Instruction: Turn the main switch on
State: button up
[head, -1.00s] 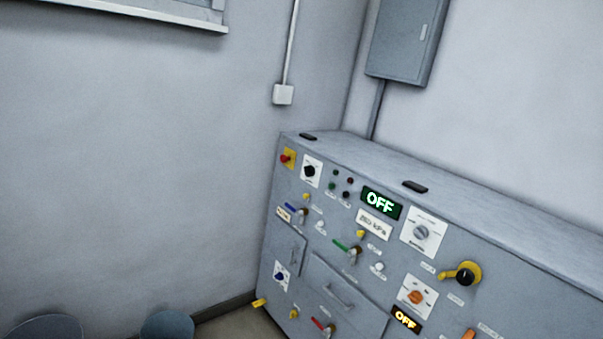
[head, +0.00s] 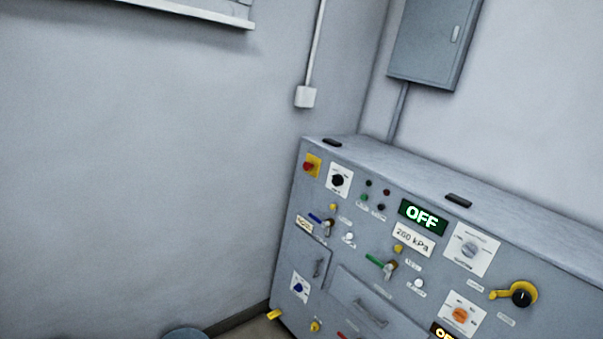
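A grey control cabinet (head: 345,235) stands in the corner on the right. At its top left is a red button on a yellow plate (head: 311,166). Beside it is a black rotary knob on a white plate (head: 339,180). Further right are a grey rotary knob on a white plate (head: 470,250), a black knob with yellow (head: 520,294) and an orange knob (head: 460,315). A green-lit display (head: 422,216) reads OFF. The labels are too small to read, so I cannot tell which control is the main switch. My gripper is out of view.
A grey wall box (head: 432,42) hangs above the cabinet. A small white box (head: 305,97) with a conduit is on the wall. A plate (head: 413,240) reads about 260 kPa. A round blue-grey object (head: 185,334) stands at the bottom edge.

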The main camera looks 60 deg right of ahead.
aim_at(337, 180)
jog(key=i, duration=2.25)
jog(key=z, duration=2.7)
jog(key=i, duration=1.05)
